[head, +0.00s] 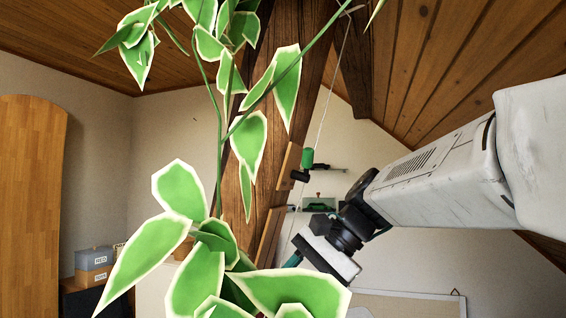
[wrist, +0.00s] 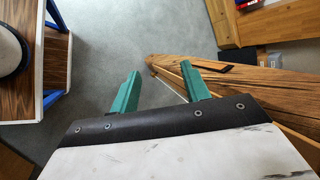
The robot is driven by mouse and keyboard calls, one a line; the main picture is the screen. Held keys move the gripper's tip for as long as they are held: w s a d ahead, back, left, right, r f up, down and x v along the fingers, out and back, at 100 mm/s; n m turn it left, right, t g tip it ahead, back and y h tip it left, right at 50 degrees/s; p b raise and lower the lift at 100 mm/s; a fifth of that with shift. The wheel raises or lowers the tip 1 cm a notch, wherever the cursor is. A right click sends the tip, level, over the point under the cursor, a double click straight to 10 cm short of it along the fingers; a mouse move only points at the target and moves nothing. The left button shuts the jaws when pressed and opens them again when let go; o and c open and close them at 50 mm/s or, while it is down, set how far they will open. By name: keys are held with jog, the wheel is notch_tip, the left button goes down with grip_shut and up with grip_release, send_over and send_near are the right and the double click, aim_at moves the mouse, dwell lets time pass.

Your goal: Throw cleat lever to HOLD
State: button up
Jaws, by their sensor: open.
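The likely cleat lever is a green-knobbed piece (head: 307,158) on a dark mount (head: 299,176), at the side of the slanted timber brace (head: 243,176). Its setting cannot be read, and no HOLD mark is legible. My gripper (head: 292,261) is below the lever in the head view, apart from it. In the wrist view, the two teal fingers of my gripper (wrist: 164,80) are spread, with nothing held. The brace also shows in the wrist view (wrist: 262,88), beyond and right of the fingers. The lever cannot be made out there.
A large leafy plant (head: 190,262) covers much of the brace in front. A thin cord (head: 335,75) runs down from a hook near the roof. A shelf with a green item (head: 319,204) is behind. In the wrist view, a wooden table (wrist: 48,75) stands left; grey floor is open between.

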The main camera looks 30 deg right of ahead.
jog(key=w+d+r+m+t+y, duration=0.2)
jog(key=w+d+r+m+t, duration=0.3)
jog(key=d+r, duration=0.55)
jog(key=m+t+y, duration=0.2)
jog(key=m+t, duration=0.2)
send_near(307, 167)
jog(key=w+a+r, duration=0.2)
jog(key=x, duration=0.7)
jog(key=shift+w+d, duration=0.15)
jog(key=shift+w, duration=0.05)
jog(key=shift+c, duration=0.3)
grip_shut()
